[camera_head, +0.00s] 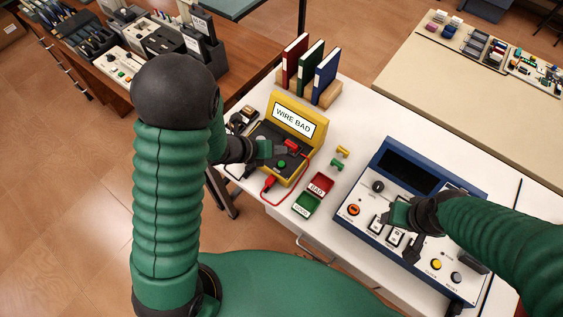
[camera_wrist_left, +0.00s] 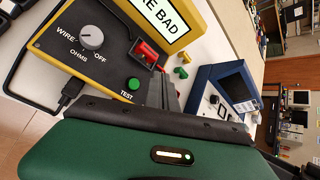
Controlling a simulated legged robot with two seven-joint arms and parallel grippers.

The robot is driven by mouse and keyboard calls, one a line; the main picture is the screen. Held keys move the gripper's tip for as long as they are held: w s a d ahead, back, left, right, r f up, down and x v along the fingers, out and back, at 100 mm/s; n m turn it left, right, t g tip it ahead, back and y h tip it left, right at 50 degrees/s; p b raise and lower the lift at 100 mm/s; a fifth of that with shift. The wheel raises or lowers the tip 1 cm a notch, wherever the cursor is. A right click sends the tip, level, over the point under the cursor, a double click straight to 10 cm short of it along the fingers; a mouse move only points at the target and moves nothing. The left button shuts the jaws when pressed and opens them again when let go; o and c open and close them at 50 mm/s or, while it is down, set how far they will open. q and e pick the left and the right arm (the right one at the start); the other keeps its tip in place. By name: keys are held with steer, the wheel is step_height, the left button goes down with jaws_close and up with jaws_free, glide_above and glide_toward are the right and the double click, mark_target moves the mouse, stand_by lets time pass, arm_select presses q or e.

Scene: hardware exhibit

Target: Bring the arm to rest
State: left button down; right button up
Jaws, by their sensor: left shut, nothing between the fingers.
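My left arm rises at the left of the head view, and my left gripper (camera_head: 282,151) is shut and empty over the yellow tester (camera_head: 298,104). The tester's screen reads "WIRE BAD". In the left wrist view the shut fingers (camera_wrist_left: 162,92) are beside the tester's green TEST button (camera_wrist_left: 133,84), below a red part (camera_wrist_left: 146,52) on the tester. Whether they touch the tester is unclear. My right gripper (camera_head: 396,228) is over the blue-framed console (camera_head: 352,190) at the right; its finger gap is not clear.
Red BAD (camera_head: 320,184) and green GOOD (camera_head: 304,206) trays lie between tester and console, with small yellow and green pieces (camera_head: 342,153) behind them. A red lead (camera_head: 268,186) hangs at the tester's front. Binders (camera_head: 310,72) stand behind it. The white table (camera_head: 363,120) has clear space behind the console.

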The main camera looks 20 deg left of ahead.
arm_select(q)
steer(key=s+a+r+n+y, duration=0.1)
steer(key=a+r+n+y, duration=0.15)
steer(key=n, duration=0.65)
steer(key=s+a+r+n+y, duration=0.1)
steer(key=a+n+y, duration=0.25)
steer(key=n, duration=0.55)
steer(key=s+d+r+n+g, duration=0.1)
steer(key=s+n+g, duration=0.3)
steer(key=s+n, duration=0.8)
steer(key=r+n, duration=0.1)
steer(key=n, duration=0.3)
steer(key=shift+d+n+g, duration=0.2)
steer(key=shift+n+g, duration=0.1)
stand_by(0.4)
